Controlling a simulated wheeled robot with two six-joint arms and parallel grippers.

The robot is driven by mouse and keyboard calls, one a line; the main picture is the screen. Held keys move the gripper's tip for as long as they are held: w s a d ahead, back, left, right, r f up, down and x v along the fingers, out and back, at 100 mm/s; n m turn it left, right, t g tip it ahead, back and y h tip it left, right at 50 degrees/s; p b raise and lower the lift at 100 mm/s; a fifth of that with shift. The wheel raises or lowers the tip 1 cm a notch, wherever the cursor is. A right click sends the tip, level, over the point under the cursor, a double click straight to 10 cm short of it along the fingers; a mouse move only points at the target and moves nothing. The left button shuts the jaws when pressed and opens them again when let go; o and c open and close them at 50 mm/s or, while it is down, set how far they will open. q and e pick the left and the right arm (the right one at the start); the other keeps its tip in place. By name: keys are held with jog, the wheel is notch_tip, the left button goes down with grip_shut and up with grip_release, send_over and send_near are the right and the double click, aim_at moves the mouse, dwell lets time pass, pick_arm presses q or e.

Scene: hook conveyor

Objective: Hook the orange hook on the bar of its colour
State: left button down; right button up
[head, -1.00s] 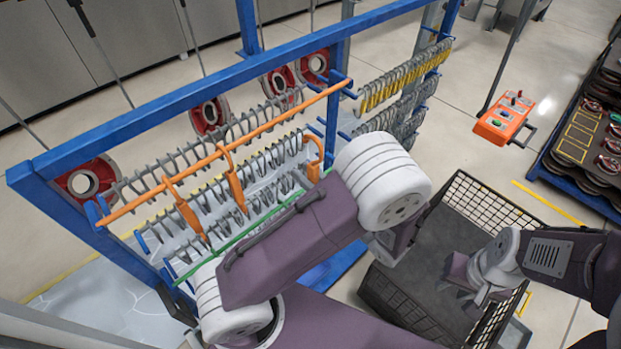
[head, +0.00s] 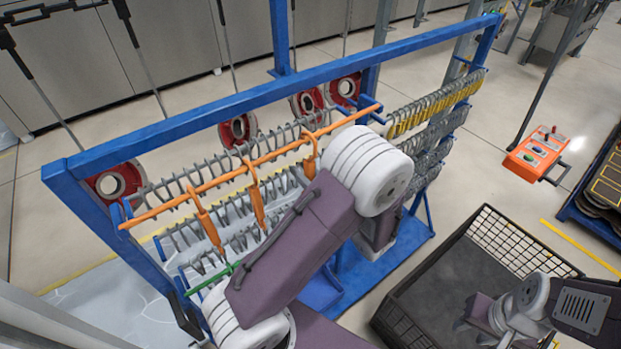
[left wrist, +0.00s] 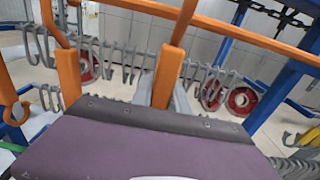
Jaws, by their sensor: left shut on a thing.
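The orange bar (head: 225,178) runs across the front of the blue rack. Two orange hooks, one at the left (head: 207,224) and one in the middle (head: 257,204), hang from it. A third orange hook (head: 309,160) stands further right, its curved top at the bar; I cannot tell whether it bears on it. My left gripper (left wrist: 163,92) is shut on this hook, which also shows in the left wrist view (left wrist: 169,70). In the head view my left arm hides that gripper. My right gripper (head: 482,314) is low at the right, its jaws unclear.
A green bar (head: 212,281) lies lower on the rack (head: 205,118), with rows of grey hooks behind. Yellow hooks (head: 410,120) hang at the rack's right. A black mesh crate (head: 405,325) stands right of my left arm. An orange control box (head: 537,153) is further right.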

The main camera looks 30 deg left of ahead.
pick_arm(q)
jog(key=shift+w+a+f+b, duration=0.25)
jog(key=shift+a+f+b, duration=0.25)
jog(key=shift+a+f, duration=0.1)
jog(key=shift+w+a+f+b, duration=0.3)
jog(key=shift+a+f+b, duration=0.2)
jog(key=shift+a, duration=0.15)
jog(key=shift+w+a+f+b, duration=0.25)
jog(key=shift+a+f+b, duration=0.25)
jog(key=shift+a+f, duration=0.1)
jog(key=c, duration=1.2)
grip_release()
jog(key=b+v, duration=0.3)
jog(key=v, duration=0.6)
